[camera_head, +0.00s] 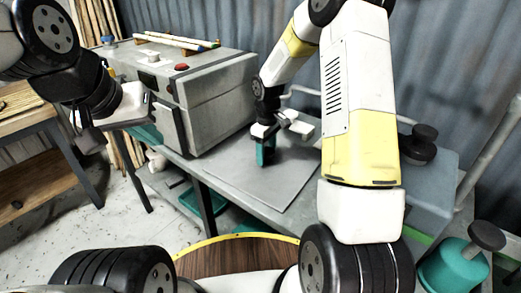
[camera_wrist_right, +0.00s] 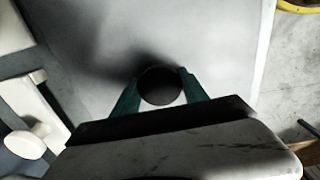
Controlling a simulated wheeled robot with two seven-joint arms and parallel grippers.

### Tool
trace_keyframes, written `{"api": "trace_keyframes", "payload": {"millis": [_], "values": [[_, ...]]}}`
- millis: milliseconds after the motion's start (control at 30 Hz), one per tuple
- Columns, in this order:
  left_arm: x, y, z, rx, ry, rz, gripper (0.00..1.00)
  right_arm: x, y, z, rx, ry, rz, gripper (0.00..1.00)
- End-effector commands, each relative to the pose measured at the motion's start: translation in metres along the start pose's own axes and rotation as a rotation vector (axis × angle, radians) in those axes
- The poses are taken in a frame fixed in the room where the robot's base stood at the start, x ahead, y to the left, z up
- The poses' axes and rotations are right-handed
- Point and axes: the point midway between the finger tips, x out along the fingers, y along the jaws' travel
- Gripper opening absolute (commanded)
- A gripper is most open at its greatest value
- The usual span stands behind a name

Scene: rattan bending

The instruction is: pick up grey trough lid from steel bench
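The grey trough lid (camera_head: 285,180) is a flat grey plate lying on the steel bench (camera_head: 219,187). In the right wrist view the lid (camera_wrist_right: 225,45) fills most of the picture, with a dark round knob (camera_wrist_right: 160,86) in its middle. My right gripper (camera_head: 264,158) points down over the lid. Its teal fingers (camera_wrist_right: 160,90) stand on both sides of the knob, and their tips appear to touch it.
A large grey box (camera_head: 215,95) with a red button stands on the bench left of the lid. A wooden table (camera_head: 22,105) is at the far left. A teal canister (camera_head: 452,268) stands at the lower right. A corrugated wall is behind.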

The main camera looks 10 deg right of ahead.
Motion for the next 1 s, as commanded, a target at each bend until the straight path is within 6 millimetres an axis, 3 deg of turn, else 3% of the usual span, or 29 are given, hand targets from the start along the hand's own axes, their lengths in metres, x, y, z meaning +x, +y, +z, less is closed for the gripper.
{"api": "trace_keyframes", "payload": {"millis": [33, 200, 633, 1000], "values": [[0.000, 0.000, 0.000, 0.000, 0.000, 0.000, 0.00, 0.000, 0.000, 0.000, 0.000, 0.000, 0.000, 0.30], [0.000, 0.000, 0.000, 0.000, 0.000, 0.000, 0.00, 0.000, 0.000, 0.000, 0.000, 0.000, 0.000, 0.00], [0.000, 0.000, 0.000, 0.000, 0.000, 0.000, 0.00, -0.010, 0.001, -0.001, 0.001, 0.002, 0.003, 0.00], [0.000, 0.000, 0.000, 0.000, 0.000, 0.000, 0.00, -0.077, 0.001, -0.001, 0.000, 0.004, 0.004, 0.00]]}}
